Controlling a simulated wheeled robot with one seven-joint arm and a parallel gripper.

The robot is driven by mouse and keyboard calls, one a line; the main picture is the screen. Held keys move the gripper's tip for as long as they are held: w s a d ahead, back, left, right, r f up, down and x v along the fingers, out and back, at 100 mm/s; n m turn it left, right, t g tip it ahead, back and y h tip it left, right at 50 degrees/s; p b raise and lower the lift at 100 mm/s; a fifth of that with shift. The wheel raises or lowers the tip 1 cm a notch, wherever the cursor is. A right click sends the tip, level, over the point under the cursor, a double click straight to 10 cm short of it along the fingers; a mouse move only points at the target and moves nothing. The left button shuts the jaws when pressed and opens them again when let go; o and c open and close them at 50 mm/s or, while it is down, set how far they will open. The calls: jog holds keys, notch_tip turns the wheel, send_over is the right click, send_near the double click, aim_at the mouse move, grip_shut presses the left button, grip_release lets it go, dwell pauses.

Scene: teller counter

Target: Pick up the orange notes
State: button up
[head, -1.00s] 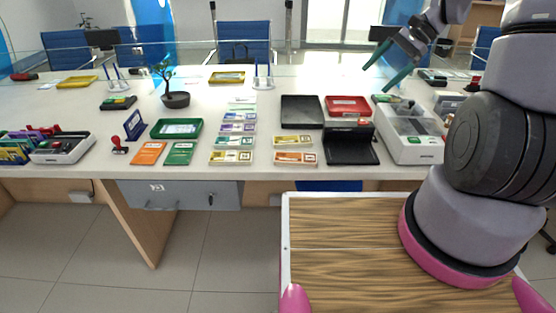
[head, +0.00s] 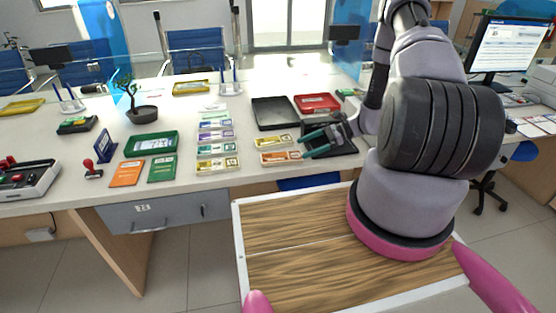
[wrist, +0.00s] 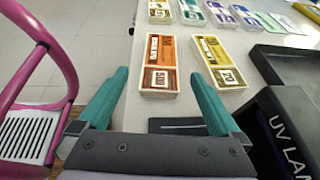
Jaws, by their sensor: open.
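The orange notes (head: 280,157) are a flat banded bundle near the front edge of the counter, right of the rows of other note bundles. A yellow bundle (head: 273,141) lies just behind them. In the wrist view the orange notes (wrist: 159,50) lie ahead between the finger lines, with the yellow bundle (wrist: 219,62) beside them on the right. My gripper (head: 304,146) is open and empty, just right of the two bundles, its fingers (wrist: 159,76) pointing towards them. It appears apart from the notes; its exact height cannot be told.
A black UV lamp unit (wrist: 295,130) stands close on the right of my gripper. A black tray (head: 274,113) and a red tray (head: 317,103) lie behind. Several note bundles (head: 217,148), a green booklet (head: 162,168) and an orange booklet (head: 127,173) are to the left.

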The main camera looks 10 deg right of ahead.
aim_at(283, 156)
jog(key=x, duration=0.8)
jog(key=shift+a+f, duration=0.15)
jog(key=shift+f, duration=0.1)
jog(key=c, duration=1.4)
